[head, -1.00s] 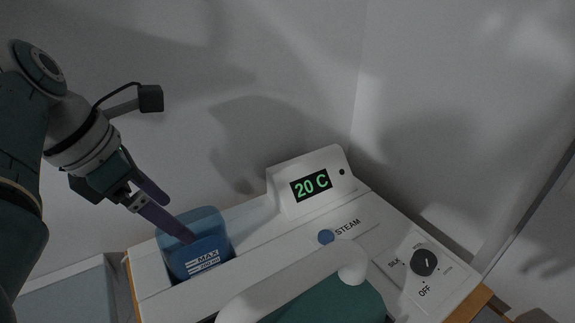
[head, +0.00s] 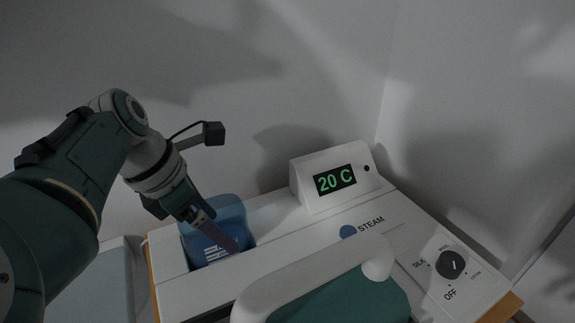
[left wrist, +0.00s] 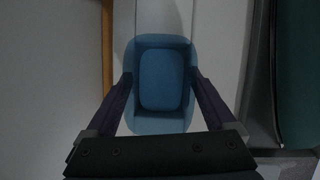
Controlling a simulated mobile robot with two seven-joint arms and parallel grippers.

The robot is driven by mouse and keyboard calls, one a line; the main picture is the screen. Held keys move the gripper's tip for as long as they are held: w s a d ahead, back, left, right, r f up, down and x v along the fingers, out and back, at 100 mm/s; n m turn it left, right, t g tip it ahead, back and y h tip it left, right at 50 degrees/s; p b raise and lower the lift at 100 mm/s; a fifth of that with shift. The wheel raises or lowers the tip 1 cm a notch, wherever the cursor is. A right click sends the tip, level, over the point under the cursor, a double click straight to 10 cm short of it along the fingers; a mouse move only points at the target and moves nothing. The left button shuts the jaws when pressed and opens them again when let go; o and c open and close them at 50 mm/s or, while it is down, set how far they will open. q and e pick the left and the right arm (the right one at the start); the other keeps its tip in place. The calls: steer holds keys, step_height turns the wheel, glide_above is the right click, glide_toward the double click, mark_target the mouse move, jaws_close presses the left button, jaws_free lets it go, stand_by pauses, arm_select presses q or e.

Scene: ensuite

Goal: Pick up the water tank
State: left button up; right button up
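The water tank (head: 228,217) is a translucent blue container with white level markings. It sits upright in its slot at the left end of the white ironing station (head: 290,244). My left gripper (head: 221,240) is at the tank, with one finger across its front face. In the left wrist view the tank (left wrist: 162,82) lies between the two fingers of the gripper (left wrist: 161,80), one on each side. The fingers are spread and look close to the tank's sides; contact is hard to tell. My right gripper is in neither view.
An iron with a white handle (head: 310,285) and green body rests on the station in front of the tank. A display (head: 335,180) reading 20 C and a dial (head: 450,264) are to the right. Walls stand close behind and right.

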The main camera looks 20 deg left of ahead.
arm_select(q)
steer(key=c, duration=1)
steer(key=shift+c, duration=0.4)
steer(key=shift+r, duration=0.15)
